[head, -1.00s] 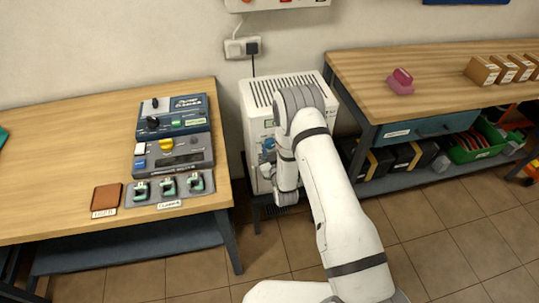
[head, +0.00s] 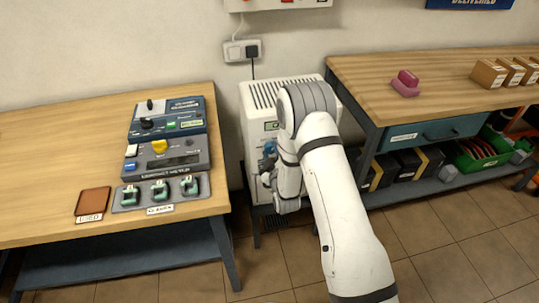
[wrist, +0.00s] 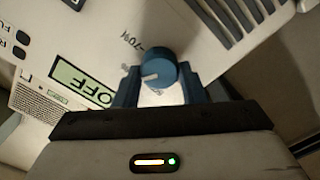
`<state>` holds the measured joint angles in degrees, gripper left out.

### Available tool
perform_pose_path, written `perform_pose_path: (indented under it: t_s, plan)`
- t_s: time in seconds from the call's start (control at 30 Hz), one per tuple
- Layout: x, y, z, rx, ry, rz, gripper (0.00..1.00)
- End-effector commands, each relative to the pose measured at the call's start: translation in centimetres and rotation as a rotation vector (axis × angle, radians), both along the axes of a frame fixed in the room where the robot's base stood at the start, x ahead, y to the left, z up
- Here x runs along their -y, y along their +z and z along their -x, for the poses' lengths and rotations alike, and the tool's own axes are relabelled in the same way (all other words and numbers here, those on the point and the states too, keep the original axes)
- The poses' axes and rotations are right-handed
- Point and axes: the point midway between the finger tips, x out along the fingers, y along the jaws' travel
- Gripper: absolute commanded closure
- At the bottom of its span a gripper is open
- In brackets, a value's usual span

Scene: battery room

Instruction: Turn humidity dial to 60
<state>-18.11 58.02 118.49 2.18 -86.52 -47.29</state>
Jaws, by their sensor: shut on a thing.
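The humidity dial (wrist: 158,68) is a round blue knob with a pale pointer mark, on the front of a white vented unit (head: 256,97). In the wrist view my gripper (wrist: 158,84) has one dark finger on each side of the dial and is shut on it. A printed "70%" label (wrist: 147,47) shows beside the dial. The unit's display (wrist: 82,84) reads "OFF". In the head view my arm covers much of the unit's front, and the dial's pointer is too small to read there.
A wooden bench (head: 60,140) with control boxes (head: 166,158) and clamps (head: 160,190) stands to the left. Another bench (head: 440,75) with a pink object (head: 405,84) and cartons stands to the right. A power socket (head: 241,50) is on the wall behind the unit.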

Motion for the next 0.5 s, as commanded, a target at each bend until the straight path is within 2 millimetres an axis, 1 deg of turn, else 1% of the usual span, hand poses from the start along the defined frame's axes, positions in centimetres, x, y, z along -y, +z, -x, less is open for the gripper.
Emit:
perform_pose_path:
  t_s: [0.3, 0.33, 0.5]
  plan:
    - [-0.26, 0.07, 0.05, 0.001, 0.006, 0.001, 0.86]
    - [-0.27, 0.07, 0.05, 0.001, 0.006, 0.001, 0.62]
    - [-0.22, 0.05, 0.04, 0.001, 0.005, 0.0, 0.48]
